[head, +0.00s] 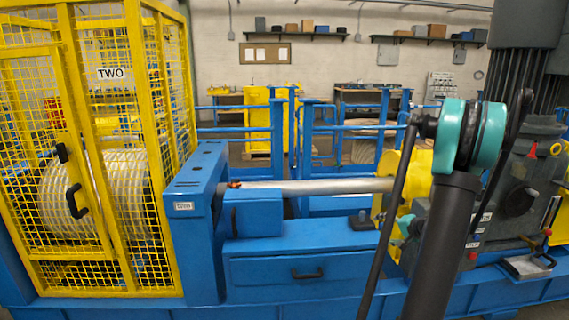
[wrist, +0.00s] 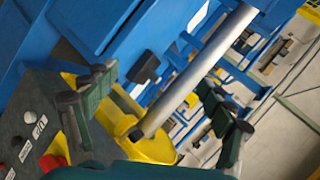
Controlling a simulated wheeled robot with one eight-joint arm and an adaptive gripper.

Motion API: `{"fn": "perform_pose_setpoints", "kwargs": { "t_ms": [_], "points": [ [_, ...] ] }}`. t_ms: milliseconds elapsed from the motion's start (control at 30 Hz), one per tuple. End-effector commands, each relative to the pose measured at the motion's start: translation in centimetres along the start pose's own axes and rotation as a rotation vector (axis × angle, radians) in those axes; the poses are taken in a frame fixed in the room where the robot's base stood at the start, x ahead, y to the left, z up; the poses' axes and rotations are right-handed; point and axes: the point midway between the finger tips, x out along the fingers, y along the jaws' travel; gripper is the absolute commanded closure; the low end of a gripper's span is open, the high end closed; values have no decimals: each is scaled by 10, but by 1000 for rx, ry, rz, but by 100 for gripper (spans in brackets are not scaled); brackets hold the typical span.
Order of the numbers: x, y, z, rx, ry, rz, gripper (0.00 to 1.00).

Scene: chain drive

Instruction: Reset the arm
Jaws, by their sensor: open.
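My arm rises through the right side of the head view, with a teal joint (head: 472,135) high up and a dark link below it. In the wrist view my gripper (wrist: 156,86) is open, its two dark green fingers wide apart. Nothing is held between the fingers. A grey metal shaft (wrist: 200,70) runs diagonally behind the space between them; I cannot tell how far off it is. In the head view the same shaft (head: 315,187) lies level between the blue housing and the yellow part at the right. I cannot make out the gripper clearly in the head view.
A yellow mesh cage (head: 110,73) marked TWO encloses a ribbed drum (head: 110,195) at the left. A blue base (head: 300,268) with a handled drawer lies below the shaft. A grey machine (head: 520,190) with knobs stands close behind my arm. Blue railings (head: 278,130) stand behind.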

Motion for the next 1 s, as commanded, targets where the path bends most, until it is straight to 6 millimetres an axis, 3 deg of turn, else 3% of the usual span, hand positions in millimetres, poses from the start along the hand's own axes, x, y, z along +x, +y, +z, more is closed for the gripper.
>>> {"fn": "perform_pose_setpoints", "kwargs": {
  "t_ms": [33, 200, 433, 600, 800, 1000],
  "points": [
    [-1, -13, 23, -35, -29, 29, 17],
    [-13, -36, 92, -160, -111, 139, 17],
    [-42, -45, 180, -342, -204, 282, 17],
    [-72, -37, 238, -486, -258, 381, 17],
    [-110, -15, 293, -663, -304, 491, 17],
    [-139, 10, 324, -801, -326, 571, 17]
  ]
}}
